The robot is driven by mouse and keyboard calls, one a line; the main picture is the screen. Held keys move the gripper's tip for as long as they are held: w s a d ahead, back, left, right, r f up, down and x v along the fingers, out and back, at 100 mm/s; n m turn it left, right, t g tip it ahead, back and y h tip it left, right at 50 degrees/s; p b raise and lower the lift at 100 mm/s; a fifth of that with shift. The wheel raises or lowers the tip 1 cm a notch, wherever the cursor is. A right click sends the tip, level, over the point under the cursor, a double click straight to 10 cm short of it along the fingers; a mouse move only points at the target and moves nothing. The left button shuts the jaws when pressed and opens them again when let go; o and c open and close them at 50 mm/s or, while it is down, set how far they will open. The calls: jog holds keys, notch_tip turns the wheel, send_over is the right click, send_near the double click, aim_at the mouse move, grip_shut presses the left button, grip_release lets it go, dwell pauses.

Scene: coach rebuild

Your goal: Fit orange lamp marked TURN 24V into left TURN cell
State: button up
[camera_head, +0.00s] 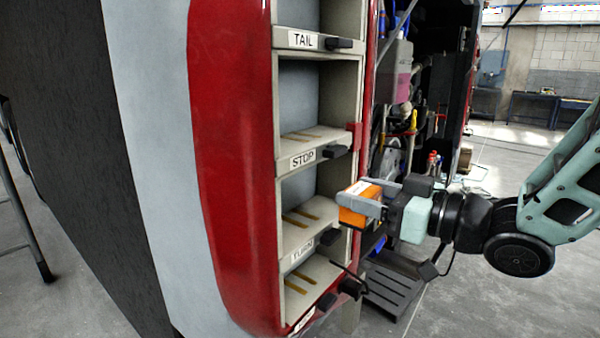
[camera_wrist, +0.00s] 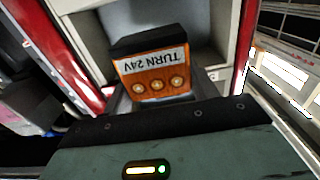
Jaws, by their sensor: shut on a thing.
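The orange lamp (camera_head: 352,217) is in my gripper (camera_head: 362,200), whose grey fingers are shut on it. In the wrist view the orange lamp (camera_wrist: 165,82) shows a white TURN 24V label, upside down, a black end and three round brass-coloured contacts. The lamp is held just right of the rack's front edge, outside the cells, near the height of the cell above the TURN label (camera_head: 302,252). That TURN cell (camera_head: 310,233) looks empty, with two gold strips on its floor. A black latch-like block (camera_head: 329,237) sits at its front lip.
The cell column has STOP (camera_head: 302,159) and TAIL (camera_head: 303,40) labels above, and black blocks project at its lips. A red piece (camera_head: 354,136) sticks out on the right edge near STOP. Another cell with gold strips lies below TURN. An open equipment bay stands behind.

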jog(key=p, duration=0.2)
jog(key=shift+w+a+r+p, duration=0.2)
jog(key=shift+a+r+p, duration=0.15)
jog(key=shift+a, duration=0.05)
send_near(285, 189)
jog(key=w+a+r, duration=0.1)
jog(key=a, duration=0.1)
jog(key=w+a+r, duration=0.2)
jog(key=shift+w+a+r+p, duration=0.2)
jog(key=shift+r+p, duration=0.15)
jog(key=shift+p, duration=0.05)
jog(key=f, duration=0.2)
jog(key=shift+w+a+f+p, duration=0.25)
jog(key=shift+a+f+p, duration=0.05)
jog(key=shift+a, duration=0.05)
jog(key=shift+f, duration=0.45)
jog(key=shift+f, duration=0.2)
jog(key=o, duration=1)
jog(key=shift+o, duration=0.2)
